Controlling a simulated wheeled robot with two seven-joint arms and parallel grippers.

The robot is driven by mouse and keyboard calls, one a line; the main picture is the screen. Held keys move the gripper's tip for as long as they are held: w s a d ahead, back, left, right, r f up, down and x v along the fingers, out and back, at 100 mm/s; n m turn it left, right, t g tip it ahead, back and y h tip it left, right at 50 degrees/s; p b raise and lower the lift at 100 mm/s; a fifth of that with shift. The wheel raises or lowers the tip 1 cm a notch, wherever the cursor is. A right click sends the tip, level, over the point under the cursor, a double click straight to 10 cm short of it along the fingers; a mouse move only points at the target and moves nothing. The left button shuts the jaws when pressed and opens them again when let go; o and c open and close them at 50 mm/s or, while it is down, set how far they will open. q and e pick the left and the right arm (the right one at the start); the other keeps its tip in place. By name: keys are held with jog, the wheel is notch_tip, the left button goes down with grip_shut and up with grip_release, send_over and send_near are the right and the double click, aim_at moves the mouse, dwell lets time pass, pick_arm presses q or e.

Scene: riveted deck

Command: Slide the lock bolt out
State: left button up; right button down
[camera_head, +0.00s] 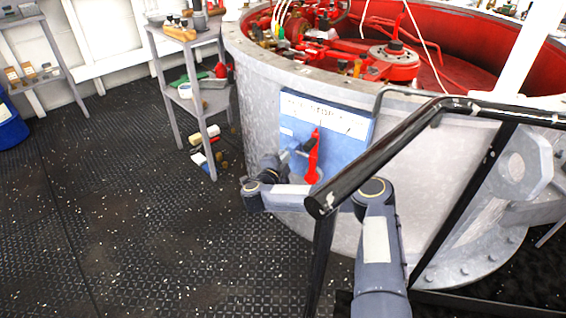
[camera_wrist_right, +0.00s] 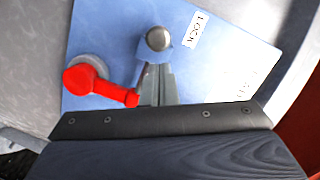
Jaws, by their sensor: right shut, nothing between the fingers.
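A blue panel (camera_head: 345,118) is fixed to the side of the big grey drum, with a red handle (camera_head: 313,162) on it. In the right wrist view the red handle (camera_wrist_right: 100,83) lies left of my fingers, its end close beside them. The lock bolt shows there as a round silver knob (camera_wrist_right: 158,38) beside a white label reading LOCK. My right gripper (camera_wrist_right: 157,75) is shut and empty, its tips just below the knob; I cannot tell whether they touch it. In the head view the right gripper (camera_head: 296,151) is at the panel, left of the handle. My left gripper is out of view.
A black railing (camera_head: 375,160) crosses in front of the drum, close to my right arm. The drum (camera_head: 258,95) has a red interior with machinery. A grey shelf stand (camera_head: 170,95) holds small items at the left. The dark deck (camera_head: 130,210) at left is mostly clear.

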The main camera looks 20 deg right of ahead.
jog(key=shift+w+a+f, duration=0.15)
jog(key=shift+w, duration=0.15)
jog(key=w+a+b, duration=0.1)
jog(key=w+a, duration=0.3)
jog(key=w, duration=0.2)
jog(key=shift+w, duration=0.1)
dwell(0.4)
